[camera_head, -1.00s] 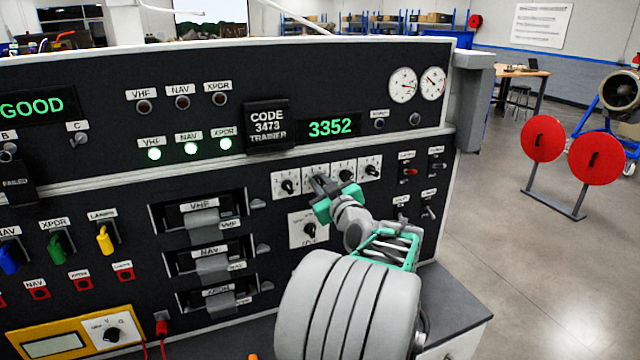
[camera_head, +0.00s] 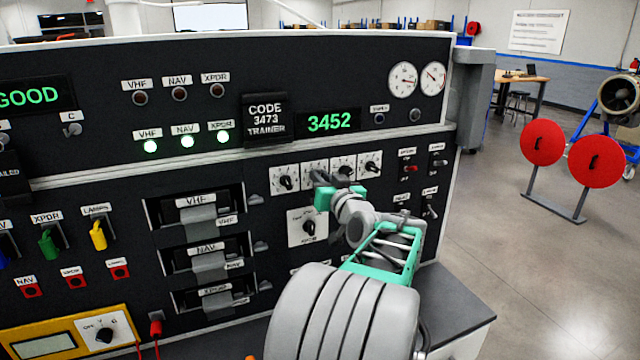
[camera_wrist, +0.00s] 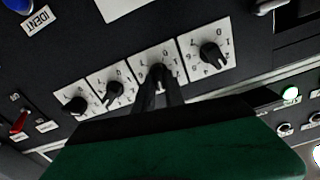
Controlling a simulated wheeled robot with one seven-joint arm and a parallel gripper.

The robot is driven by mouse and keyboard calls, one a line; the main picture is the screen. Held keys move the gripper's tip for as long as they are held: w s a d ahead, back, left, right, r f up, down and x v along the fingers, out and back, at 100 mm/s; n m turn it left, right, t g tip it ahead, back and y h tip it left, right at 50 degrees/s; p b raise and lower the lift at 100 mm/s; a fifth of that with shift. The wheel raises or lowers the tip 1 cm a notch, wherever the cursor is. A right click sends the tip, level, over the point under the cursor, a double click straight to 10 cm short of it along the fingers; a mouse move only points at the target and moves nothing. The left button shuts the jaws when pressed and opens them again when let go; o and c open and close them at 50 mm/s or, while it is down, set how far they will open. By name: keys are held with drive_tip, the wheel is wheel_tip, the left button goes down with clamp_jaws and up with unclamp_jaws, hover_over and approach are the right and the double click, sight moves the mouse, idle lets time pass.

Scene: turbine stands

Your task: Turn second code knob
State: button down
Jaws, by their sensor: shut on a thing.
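Four black code knobs sit in a row on white plates on the dark panel. My gripper (camera_head: 320,180) is shut on the second code knob (camera_wrist: 157,72), and its fingers hide most of that knob in the head view. In the wrist view my gripper (camera_wrist: 158,95) reaches onto it from below. The first knob (camera_head: 286,182) is to its left, and the third knob (camera_head: 343,170) and fourth knob (camera_head: 370,165) are to its right. The green code display (camera_head: 331,122) reads 3452. The placard (camera_head: 267,121) reads CODE 3473 TRAINER.
A larger selector knob (camera_head: 308,227) is just below the code knobs, close to my gripper. Small toggle switches (camera_head: 410,168) stand to the right. Drawer-like radio units (camera_head: 205,250) with handles are at the left. Open floor lies right of the panel.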

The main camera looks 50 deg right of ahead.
drive_tip(key=shift+m, duration=1)
drive_tip(key=c, duration=1.4)
unclamp_jaws()
drive_tip(key=shift+s+b, duration=0.1)
drive_tip(key=shift+b, duration=0.2)
drive_tip(key=b+v, duration=0.2)
drive_tip(key=v, duration=0.5)
drive_tip(key=shift+s+a, duration=0.15)
drive_tip(key=shift+s, duration=0.1)
